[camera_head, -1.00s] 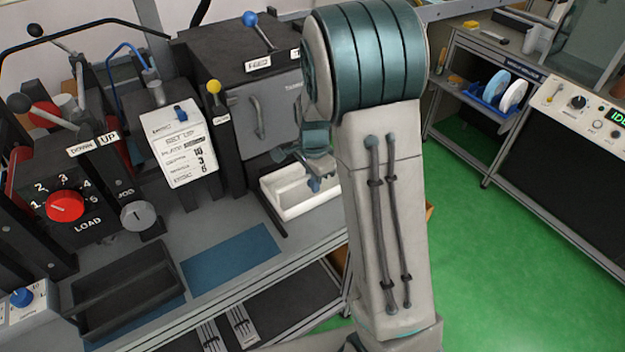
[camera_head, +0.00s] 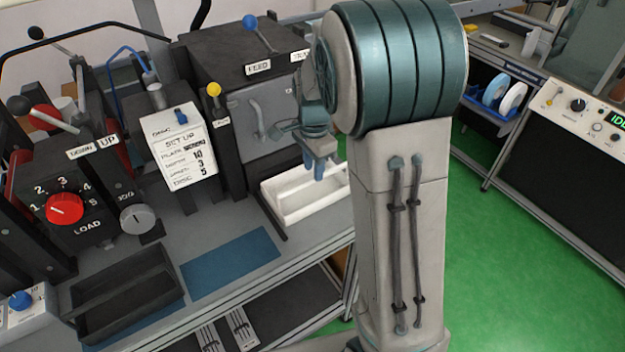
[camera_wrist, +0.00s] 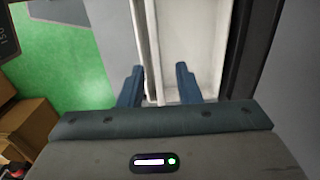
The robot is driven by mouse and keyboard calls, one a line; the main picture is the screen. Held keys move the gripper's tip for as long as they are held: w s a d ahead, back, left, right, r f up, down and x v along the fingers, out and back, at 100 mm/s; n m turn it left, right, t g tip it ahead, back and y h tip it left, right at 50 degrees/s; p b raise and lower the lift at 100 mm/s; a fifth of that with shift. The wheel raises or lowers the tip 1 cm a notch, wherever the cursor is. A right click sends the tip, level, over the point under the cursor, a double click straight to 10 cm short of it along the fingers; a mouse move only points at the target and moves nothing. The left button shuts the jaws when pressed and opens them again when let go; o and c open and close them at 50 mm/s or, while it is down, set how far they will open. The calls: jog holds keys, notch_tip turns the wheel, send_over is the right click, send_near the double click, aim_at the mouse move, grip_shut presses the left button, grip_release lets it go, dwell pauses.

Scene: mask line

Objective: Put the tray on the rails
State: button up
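A long white tray (camera_head: 277,205) lies on the grey bench in front of the dark machine, its right end partly hidden by my arm. A dark rail (camera_head: 268,218) runs along its left side. My gripper (camera_head: 315,168) hangs above the tray's far right part, pointing down. In the wrist view my gripper (camera_wrist: 158,85) is open and empty. One blue finger is outside a white tray wall (camera_wrist: 151,50) and the other is over the tray's inside. The fingers appear above the wall rather than touching it. A dark strip (camera_wrist: 258,50) lies beyond the tray's other side.
A black bin (camera_head: 125,290) and a blue mat (camera_head: 232,262) are on the bench to the left. The machine (camera_head: 262,130) stands close behind the tray. In the wrist view cardboard boxes (camera_wrist: 28,125) stand on the green floor, lower left.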

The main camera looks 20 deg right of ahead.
notch_tip(320, 180, up, 4)
jog(key=shift+r, duration=0.25)
jog(key=shift+s+r, duration=0.2)
jog(key=shift+r, duration=0.4)
jog(key=s+r+n+t, duration=0.2)
jog(key=s+n+t, duration=0.1)
jog(key=s+n, duration=1.1)
jog(key=s, duration=0.6)
jog(key=shift+s+a, duration=0.15)
jog(key=shift+s, duration=0.25)
jog(key=shift+r, duration=0.1)
